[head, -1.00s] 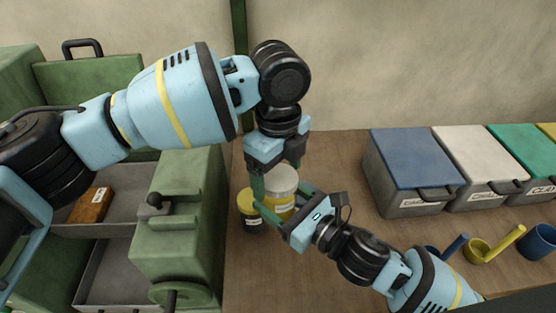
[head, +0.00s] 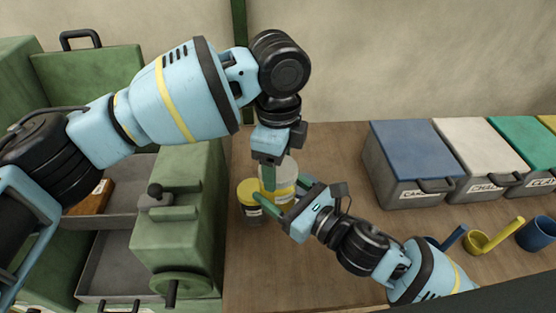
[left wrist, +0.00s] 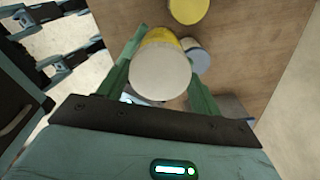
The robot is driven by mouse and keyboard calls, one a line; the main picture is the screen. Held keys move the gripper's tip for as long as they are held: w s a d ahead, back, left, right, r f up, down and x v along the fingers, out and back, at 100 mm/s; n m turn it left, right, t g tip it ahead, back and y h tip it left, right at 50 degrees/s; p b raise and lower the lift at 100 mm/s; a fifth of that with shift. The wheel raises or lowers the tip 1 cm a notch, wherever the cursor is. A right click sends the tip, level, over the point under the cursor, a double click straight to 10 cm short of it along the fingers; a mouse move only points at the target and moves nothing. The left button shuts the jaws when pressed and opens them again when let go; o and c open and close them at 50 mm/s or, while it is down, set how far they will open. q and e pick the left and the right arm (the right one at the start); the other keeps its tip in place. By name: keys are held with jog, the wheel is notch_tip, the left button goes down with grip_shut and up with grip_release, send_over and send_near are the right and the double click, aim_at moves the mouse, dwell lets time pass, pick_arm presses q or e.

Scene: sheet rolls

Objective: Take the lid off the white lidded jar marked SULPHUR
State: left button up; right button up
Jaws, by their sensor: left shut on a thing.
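The white jar (head: 284,196) with a yellow band stands on the wooden table below my left gripper; its marking is not readable. Its pale round lid (left wrist: 160,72) fills the space between the fingers in the left wrist view. My left gripper (head: 272,176) points down from above and is shut on the lid. Whether the lid is apart from the jar cannot be told. My right gripper (head: 284,194) reaches in low from the right, with its fingers on both sides of the jar body, and appears shut on it. The fingers hide part of the jar.
A yellow-lidded jar (head: 249,194) stands close on the left. A green cabinet (head: 180,215) is further left. Lidded bins, the nearest blue (head: 410,150), line the back right. A yellow scoop (head: 490,243) and a blue cup (head: 538,234) lie right. The table in front is clear.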

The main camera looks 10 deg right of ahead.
pick_arm(q)
jog(key=n, duration=0.6)
jog(key=shift+n, duration=0.3)
jog(key=n, duration=0.4)
jog(key=shift+n, duration=0.3)
jog(key=shift+r, duration=0.15)
jog(key=shift+r, duration=1)
jog(key=shift+r, duration=2)
pick_arm(e)
jog(key=shift+r, duration=0.1)
